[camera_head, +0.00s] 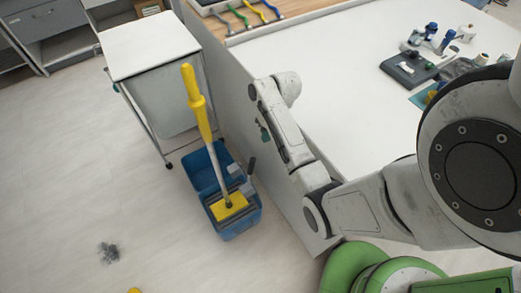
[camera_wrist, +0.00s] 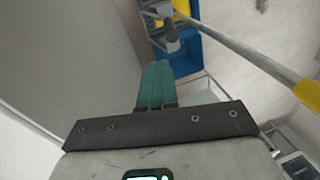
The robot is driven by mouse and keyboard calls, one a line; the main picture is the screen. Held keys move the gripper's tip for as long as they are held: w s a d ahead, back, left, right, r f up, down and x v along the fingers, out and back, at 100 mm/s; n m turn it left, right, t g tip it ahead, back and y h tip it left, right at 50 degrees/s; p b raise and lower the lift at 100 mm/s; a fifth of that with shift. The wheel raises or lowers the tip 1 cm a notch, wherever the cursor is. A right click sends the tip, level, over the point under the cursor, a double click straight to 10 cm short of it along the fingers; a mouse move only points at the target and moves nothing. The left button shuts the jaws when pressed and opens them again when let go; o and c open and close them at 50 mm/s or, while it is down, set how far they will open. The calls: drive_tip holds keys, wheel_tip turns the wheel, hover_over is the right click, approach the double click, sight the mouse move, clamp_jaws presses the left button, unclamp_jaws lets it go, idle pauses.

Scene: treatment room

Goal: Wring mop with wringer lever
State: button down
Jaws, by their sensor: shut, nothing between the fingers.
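The blue mop bucket (camera_head: 236,222) stands on the floor beside the white table's side panel. The mop (camera_head: 203,118), with a yellow grip and grey shaft, leans upright with its yellow head (camera_head: 230,206) down at the grey wringer. The dark wringer lever (camera_head: 251,166) sticks up at the bucket's right side; its rounded end seems to show in the wrist view (camera_wrist: 171,30). My gripper (camera_head: 264,132) is above and apart from the lever, beside the panel. In the wrist view its green fingers (camera_wrist: 156,70) are shut and empty, short of the bucket (camera_wrist: 186,64).
A white-topped trolley (camera_head: 148,45) stands behind the bucket at left. The white table (camera_head: 325,75) borders my arm and carries several items at its far side. A dark stain (camera_head: 108,253) marks the floor at left. The floor left of the bucket is mostly clear.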

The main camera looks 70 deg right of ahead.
drive_tip(key=shift+f, duration=0.1)
drive_tip(key=x, duration=1)
drive_tip(key=shift+b, duration=0.35)
drive_tip(key=shift+w+a, duration=0.1)
drive_tip(key=shift+a, duration=0.05)
